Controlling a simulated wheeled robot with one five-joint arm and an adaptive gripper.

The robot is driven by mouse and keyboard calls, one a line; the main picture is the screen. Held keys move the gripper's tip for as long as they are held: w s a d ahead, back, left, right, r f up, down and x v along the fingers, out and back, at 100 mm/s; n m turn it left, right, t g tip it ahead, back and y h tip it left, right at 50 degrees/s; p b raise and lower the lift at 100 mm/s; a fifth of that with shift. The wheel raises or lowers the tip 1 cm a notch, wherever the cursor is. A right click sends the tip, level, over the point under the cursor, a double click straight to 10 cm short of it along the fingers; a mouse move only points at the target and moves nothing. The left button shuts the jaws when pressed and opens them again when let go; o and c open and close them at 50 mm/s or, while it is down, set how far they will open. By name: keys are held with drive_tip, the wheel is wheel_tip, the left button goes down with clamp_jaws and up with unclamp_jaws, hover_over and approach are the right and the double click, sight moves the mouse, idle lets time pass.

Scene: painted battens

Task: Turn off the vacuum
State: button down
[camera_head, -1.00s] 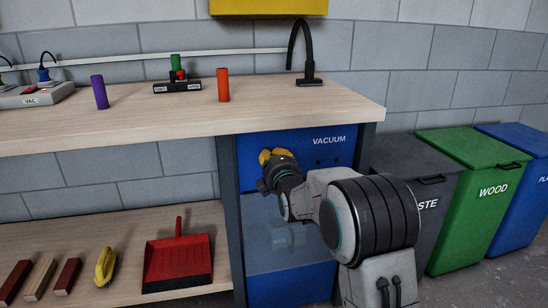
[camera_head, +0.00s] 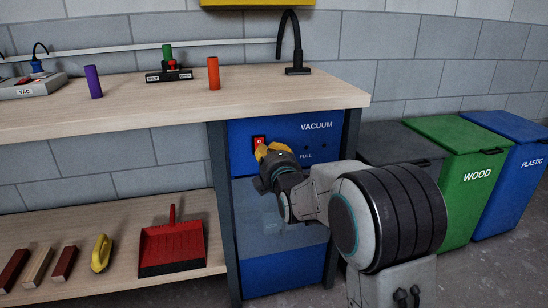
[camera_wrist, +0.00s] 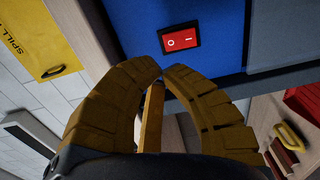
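The vacuum (camera_head: 280,270) is a blue cabinet unit under the right end of the workbench, labelled VACUUM. Its red rocker switch (camera_head: 259,141) is on the upper left of the panel. In the wrist view the red switch (camera_wrist: 180,41) shows O and I marks; I cannot tell which side is pressed. My gripper (camera_head: 263,151) is just below the switch in the head view, partly overlapping its lower edge. In the wrist view my gripper (camera_wrist: 162,68) has its yellow fingertips together with nothing between them, apparently a little short of the switch.
A red dustpan (camera_head: 172,247) lies on the lower shelf. Green (camera_head: 470,190) and blue bins (camera_head: 515,170) stand right.

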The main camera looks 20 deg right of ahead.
drive_tip(key=shift+s+r+p, duration=0.15)
drive_tip(key=shift+s+r, duration=0.05)
drive_tip(key=shift+s, duration=1.15)
drive_tip(key=shift+s+r+p, duration=0.15)
drive_tip(key=shift+s, duration=1.2)
drive_tip(key=s+r+m+g+p, duration=0.4)
drive_tip(key=s+r+m+p, duration=0.2)
drive_tip(key=s+p, duration=0.6)
drive_tip(key=s+r+m+g+p, duration=0.5)
drive_tip(key=s+r+p, duration=0.5)
drive_tip(key=s+p, duration=0.2)
drive_tip(key=s+r+m+g+p, duration=0.5)
drive_tip(key=s+r+m+p, duration=0.2)
drive_tip(key=s+p, duration=0.5)
drive_tip(key=shift+r+p, duration=0.65)
drive_tip(key=shift+p, duration=0.25)
